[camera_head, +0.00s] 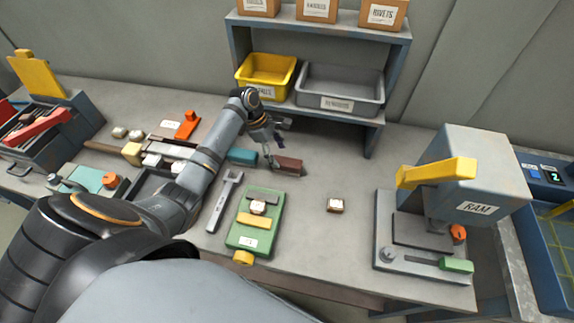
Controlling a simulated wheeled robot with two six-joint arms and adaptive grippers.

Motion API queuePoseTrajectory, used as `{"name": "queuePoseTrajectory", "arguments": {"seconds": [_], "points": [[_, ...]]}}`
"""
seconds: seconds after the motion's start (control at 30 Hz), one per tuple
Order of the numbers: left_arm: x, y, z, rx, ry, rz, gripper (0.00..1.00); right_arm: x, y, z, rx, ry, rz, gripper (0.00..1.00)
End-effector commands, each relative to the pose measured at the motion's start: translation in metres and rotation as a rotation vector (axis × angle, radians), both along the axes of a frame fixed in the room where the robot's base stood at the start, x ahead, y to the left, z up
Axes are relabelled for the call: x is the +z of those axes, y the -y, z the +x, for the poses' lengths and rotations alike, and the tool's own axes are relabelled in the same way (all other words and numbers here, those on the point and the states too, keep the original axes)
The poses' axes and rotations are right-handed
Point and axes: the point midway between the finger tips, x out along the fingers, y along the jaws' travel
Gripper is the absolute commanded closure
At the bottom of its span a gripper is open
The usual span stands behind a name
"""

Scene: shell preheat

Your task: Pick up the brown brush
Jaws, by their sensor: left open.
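The brown brush (289,166) appears as a small dark reddish-brown block lying on the grey workbench, below the shelf. My left gripper (275,153) is open and points down just to the left of the brush, with its fingertips close to the brush's left end. I cannot tell whether they touch it. Nothing shows between the fingers. My right gripper is not in view.
A teal block (242,156) lies left of the gripper. A wrench (224,201) and a green fixture (255,222) lie nearer. The shelf holds a yellow bin (266,76) and a grey bin (341,88). The RAM press (468,180) stands right.

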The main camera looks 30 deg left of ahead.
Motion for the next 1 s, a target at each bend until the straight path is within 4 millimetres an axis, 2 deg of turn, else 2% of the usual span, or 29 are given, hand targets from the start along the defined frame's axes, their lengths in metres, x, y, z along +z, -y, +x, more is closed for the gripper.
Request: {"name": "queuePoseTrajectory", "arguments": {"seconds": [0.07, 0.23, 0.4, 1.0], "points": [[-0.002, 0.003, 0.0, 0.0, -0.001, -0.001, 0.3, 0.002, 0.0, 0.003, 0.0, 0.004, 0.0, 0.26], [-0.024, 0.022, 0.003, 0.0, -0.002, -0.004, 0.3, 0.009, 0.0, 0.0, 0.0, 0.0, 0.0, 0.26], [-0.043, 0.027, 0.005, 0.0, -0.001, 0.001, 0.3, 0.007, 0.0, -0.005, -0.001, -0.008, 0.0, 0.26], [-0.045, 0.027, 0.005, 0.0, 0.0, 0.001, 0.3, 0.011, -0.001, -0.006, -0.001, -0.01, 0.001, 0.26]]}}
